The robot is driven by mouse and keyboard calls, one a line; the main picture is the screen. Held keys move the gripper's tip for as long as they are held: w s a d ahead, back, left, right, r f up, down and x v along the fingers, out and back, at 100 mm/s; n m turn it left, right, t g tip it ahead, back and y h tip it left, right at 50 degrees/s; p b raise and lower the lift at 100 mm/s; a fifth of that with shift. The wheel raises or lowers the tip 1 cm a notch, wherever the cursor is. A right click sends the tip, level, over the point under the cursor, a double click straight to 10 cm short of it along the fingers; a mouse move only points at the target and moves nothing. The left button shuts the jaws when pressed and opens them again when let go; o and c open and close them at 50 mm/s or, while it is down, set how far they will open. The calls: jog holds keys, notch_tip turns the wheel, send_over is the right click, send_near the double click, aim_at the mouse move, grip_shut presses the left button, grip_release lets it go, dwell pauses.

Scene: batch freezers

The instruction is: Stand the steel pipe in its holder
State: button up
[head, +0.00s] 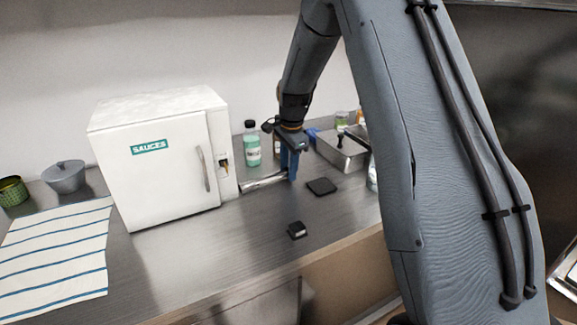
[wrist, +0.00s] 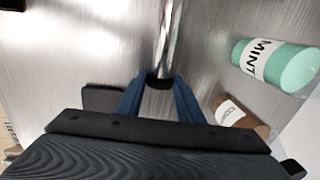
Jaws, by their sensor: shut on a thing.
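The steel pipe (head: 263,181) is a shiny silver tube. My gripper (head: 289,168) points down and is shut on one end of it. The pipe reaches left from the fingers toward the white freezer and lies near level, close to the counter; I cannot tell if it touches. In the wrist view the pipe (wrist: 168,40) runs away from between the blue fingers of my gripper (wrist: 158,88), with a dark end at the fingers. A small black block (head: 297,230), perhaps the holder, sits on the counter toward the front edge.
The white freezer (head: 160,165) marked SAUCES stands left of the pipe. A green MINT bottle (head: 252,143) is behind it. A flat black pad (head: 321,187) lies right of my gripper, before a steel tray (head: 343,155). A striped towel (head: 55,255) lies left. The front middle counter is mostly clear.

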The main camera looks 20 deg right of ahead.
jog(key=o, duration=0.9)
jog(key=shift+o, duration=0.2)
